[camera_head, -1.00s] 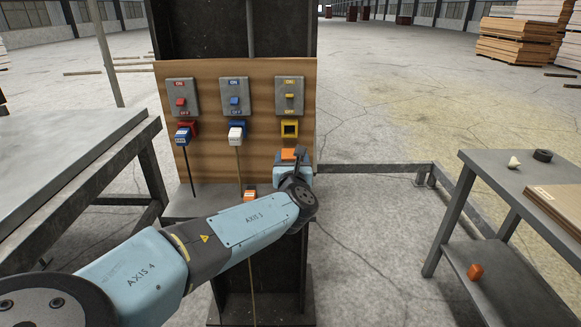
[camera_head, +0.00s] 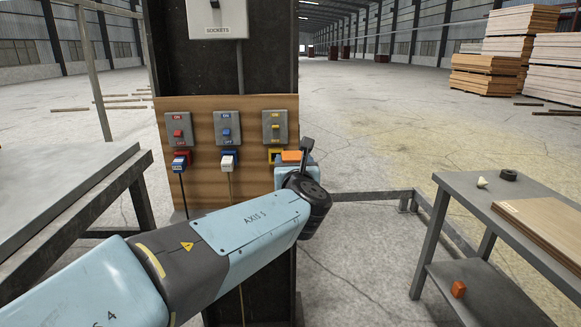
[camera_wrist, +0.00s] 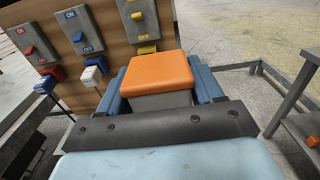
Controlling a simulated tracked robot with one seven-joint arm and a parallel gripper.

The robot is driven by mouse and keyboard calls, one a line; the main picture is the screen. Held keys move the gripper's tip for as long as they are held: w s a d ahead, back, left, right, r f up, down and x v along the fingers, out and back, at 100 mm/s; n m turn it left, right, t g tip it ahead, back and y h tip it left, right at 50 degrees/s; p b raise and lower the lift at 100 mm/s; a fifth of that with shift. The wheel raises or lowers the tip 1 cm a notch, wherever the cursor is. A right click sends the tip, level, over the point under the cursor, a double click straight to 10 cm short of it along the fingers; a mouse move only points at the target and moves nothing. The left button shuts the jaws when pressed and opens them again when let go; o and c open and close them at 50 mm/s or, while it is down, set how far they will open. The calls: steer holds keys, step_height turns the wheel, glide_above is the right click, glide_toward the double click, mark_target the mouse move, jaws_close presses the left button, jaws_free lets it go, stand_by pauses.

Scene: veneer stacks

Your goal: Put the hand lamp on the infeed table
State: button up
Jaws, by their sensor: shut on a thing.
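My gripper (camera_head: 292,168) is shut on an orange-topped grey block (camera_wrist: 158,76), in front of the board below the yellow switch. In the wrist view its blue fingers stand on both sides of the block. The block's orange top also shows in the head view (camera_head: 291,156). Its underside is hidden, and I cannot tell if it is the hand lamp. A smaller orange block (camera_head: 458,289) lies on the lower shelf of the right table (camera_head: 452,187). A grey-topped table (camera_head: 60,192) stands at the left. No label shows which one is the infeed table.
The wooden switch board (camera_head: 200,128) on a dark column carries red, blue and yellow switches with sockets; plugs sit at red and blue. A low rail (camera_head: 370,196) runs between column and right table. Brown sheets (camera_head: 545,228) and small items lie on that table.

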steer(key=w+d+f+h, duration=0.1)
steer(key=w+d+f, duration=0.45)
steer(key=f, duration=0.25)
steer(key=w+d+f+m, duration=0.1)
steer(key=w+d+f, duration=0.45)
steer(key=f, duration=0.25)
steer(key=w+d+f+h, duration=0.1)
steer(key=w+d+f, duration=0.3)
steer(key=d+f, duration=1.25)
steer(key=s+f, duration=0.6)
steer(key=f, duration=0.1)
steer(key=shift+d+f+m, duration=0.3)
steer(key=shift+f, duration=0.1)
